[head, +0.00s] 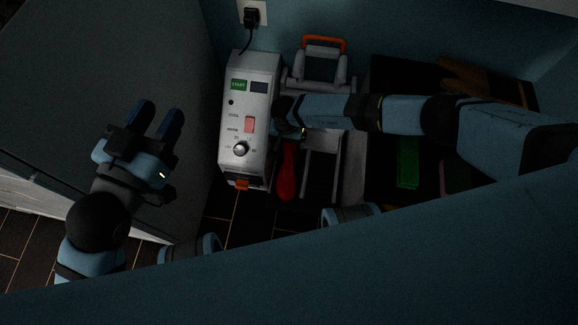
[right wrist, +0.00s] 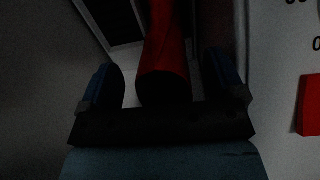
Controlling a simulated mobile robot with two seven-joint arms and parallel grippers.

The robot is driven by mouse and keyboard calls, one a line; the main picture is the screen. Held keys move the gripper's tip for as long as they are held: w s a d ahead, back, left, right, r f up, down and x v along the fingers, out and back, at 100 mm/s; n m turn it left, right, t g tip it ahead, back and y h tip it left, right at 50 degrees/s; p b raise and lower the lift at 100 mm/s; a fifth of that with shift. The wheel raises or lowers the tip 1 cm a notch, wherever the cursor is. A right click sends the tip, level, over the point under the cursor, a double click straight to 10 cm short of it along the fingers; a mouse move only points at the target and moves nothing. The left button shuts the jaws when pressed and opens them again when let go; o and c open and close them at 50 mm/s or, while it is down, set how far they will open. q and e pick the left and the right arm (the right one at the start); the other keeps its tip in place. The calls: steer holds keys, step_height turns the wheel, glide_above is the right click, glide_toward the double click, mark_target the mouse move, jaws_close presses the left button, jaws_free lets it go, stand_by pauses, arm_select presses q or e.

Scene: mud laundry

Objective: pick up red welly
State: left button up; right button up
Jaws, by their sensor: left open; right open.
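The red welly (head: 286,176) stands or leans in the narrow gap beside the white control box, partly hidden by my right gripper. In the right wrist view the red welly (right wrist: 166,45) lies between the two fingers, with its dark open top towards the camera. My right gripper (right wrist: 166,80) is open, with one finger on each side of the welly. I cannot tell whether they touch it. My left gripper (head: 160,115) is open and empty, over the grey surface at the left.
The white control box (head: 262,80) with a dial and red switch stands just left of the welly. A grey frame with an orange handle (head: 325,43) is behind. A dark rack at the right holds a green item (head: 407,160). Dark floor tiles (head: 238,215) show in front.

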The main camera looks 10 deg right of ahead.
mark_target(289, 146)
step_height(289, 146, down, 4)
steer(key=shift+s+d+r+b, duration=0.1)
steer(key=shift+r+b, duration=0.15)
steer(key=shift+b, duration=0.55)
steer(key=shift+f, duration=0.3)
steer(key=shift+r, duration=0.1)
steer(key=shift+c, duration=0.9)
steer(key=c, duration=0.7)
arm_select(q)
steer(key=shift+w+a+r+m+t, duration=0.3)
steer(key=shift+w+m+t, duration=0.2)
steer(key=shift+m, duration=0.3)
arm_select(e)
steer(key=shift+d, duration=0.1)
steer(key=c, duration=0.7)
